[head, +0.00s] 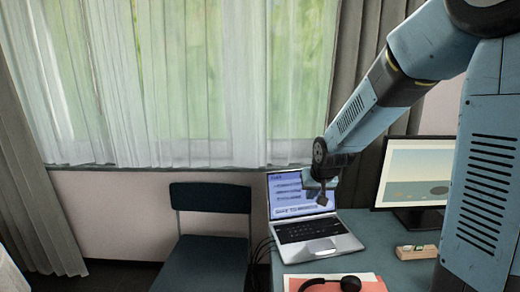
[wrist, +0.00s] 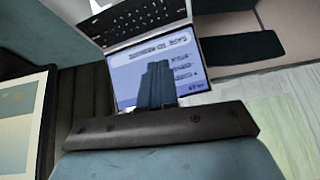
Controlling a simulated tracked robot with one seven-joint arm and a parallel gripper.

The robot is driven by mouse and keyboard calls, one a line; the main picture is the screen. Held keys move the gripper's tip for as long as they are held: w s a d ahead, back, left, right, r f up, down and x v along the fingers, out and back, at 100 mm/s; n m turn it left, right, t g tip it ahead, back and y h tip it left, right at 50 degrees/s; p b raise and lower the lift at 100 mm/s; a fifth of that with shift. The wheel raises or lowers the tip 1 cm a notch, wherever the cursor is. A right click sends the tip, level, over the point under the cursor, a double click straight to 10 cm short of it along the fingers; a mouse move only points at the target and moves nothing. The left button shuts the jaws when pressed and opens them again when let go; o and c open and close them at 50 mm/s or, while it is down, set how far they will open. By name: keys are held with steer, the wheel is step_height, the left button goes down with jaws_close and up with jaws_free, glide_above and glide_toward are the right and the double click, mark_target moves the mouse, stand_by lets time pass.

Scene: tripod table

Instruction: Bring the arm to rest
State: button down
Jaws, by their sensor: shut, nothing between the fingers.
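My arm comes down from the upper right in the head view. My gripper (head: 321,197) is at its end, in front of the open laptop's screen (head: 287,190). In the wrist view my gripper (wrist: 157,72) is shut, its fingers together with nothing held, and it covers part of the laptop screen (wrist: 128,80). Whether it touches the laptop cannot be told, but no contact shows.
The laptop keyboard (head: 308,229) faces up on the teal table (head: 374,228). A monitor (head: 412,172), a small wooden block-like thing (head: 416,252) and dark headphones (head: 347,284) are to the right and front. A chair (head: 209,225) stands left, before the curtained window.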

steer(key=s+d+r, duration=0.2)
steer(key=s+r, duration=0.3)
steer(key=s, duration=0.4)
steer(key=s+d+r, duration=0.3)
steer(key=s+r, duration=0.2)
steer(key=s, duration=0.4)
steer(key=s+d+r+h, duration=0.1)
steer(key=s+r, duration=0.4)
steer(key=s, duration=0.5)
steer(key=shift+d+m+g, duration=0.3)
steer(key=shift+d, duration=0.5)
